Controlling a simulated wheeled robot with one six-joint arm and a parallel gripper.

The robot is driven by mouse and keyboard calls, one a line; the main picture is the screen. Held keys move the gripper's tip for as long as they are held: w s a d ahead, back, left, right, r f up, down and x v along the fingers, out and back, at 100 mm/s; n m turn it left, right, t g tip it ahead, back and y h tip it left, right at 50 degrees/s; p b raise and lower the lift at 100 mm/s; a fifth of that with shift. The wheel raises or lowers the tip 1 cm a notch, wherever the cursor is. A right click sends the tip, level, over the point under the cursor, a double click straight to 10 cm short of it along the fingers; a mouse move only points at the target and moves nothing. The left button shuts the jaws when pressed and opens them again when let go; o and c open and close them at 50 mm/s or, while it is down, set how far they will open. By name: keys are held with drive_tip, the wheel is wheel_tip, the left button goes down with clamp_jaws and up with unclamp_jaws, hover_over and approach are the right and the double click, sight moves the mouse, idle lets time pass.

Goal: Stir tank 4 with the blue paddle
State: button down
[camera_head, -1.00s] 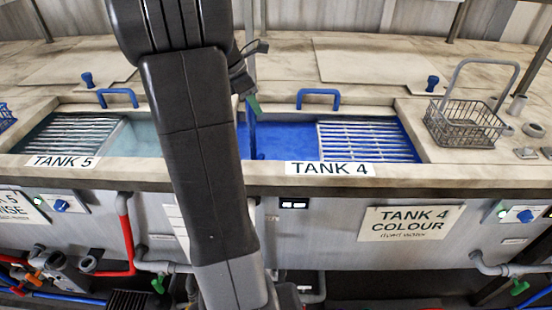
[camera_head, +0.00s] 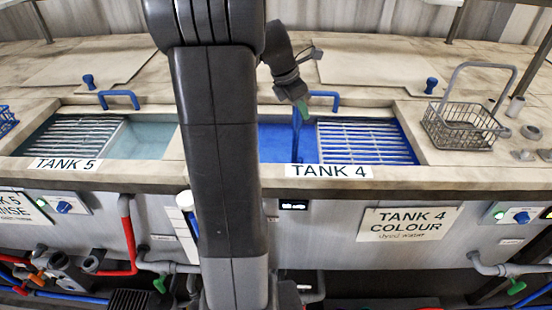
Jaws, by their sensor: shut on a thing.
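Tank 4 (camera_head: 330,171) holds deep blue liquid (camera_head: 272,143), with a pale slatted rack (camera_head: 365,143) over its right part. My gripper (camera_head: 301,101) is above the tank's open liquid, just left of the rack, and is shut on the blue paddle (camera_head: 297,132). The paddle hangs down from the gripper, roughly upright, with its lower end in or against the blue liquid. Blue on blue, I cannot tell how deep it reaches. My arm hides the left part of tank 4.
Tank 5 (camera_head: 64,163), with pale teal liquid and its own rack, lies left. A wire basket (camera_head: 462,128) with a tall handle stands right of tank 4. A blue handle (camera_head: 322,94) is at tank 4's back edge. A lid panel (camera_head: 375,62) lies behind.

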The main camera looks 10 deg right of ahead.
drive_tip(key=shift+d, duration=0.2)
drive_tip(key=w+d, duration=0.3)
drive_tip(key=w, duration=0.6)
drive_tip(key=w+a, duration=0.3)
drive_tip(key=a, duration=1)
drive_tip(key=s+a+b, duration=0.2)
drive_tip(key=s+a, duration=0.1)
drive_tip(key=s, duration=0.6)
drive_tip(key=w+d+p, duration=0.2)
drive_tip(key=w+d, duration=0.1)
drive_tip(key=d, duration=0.5)
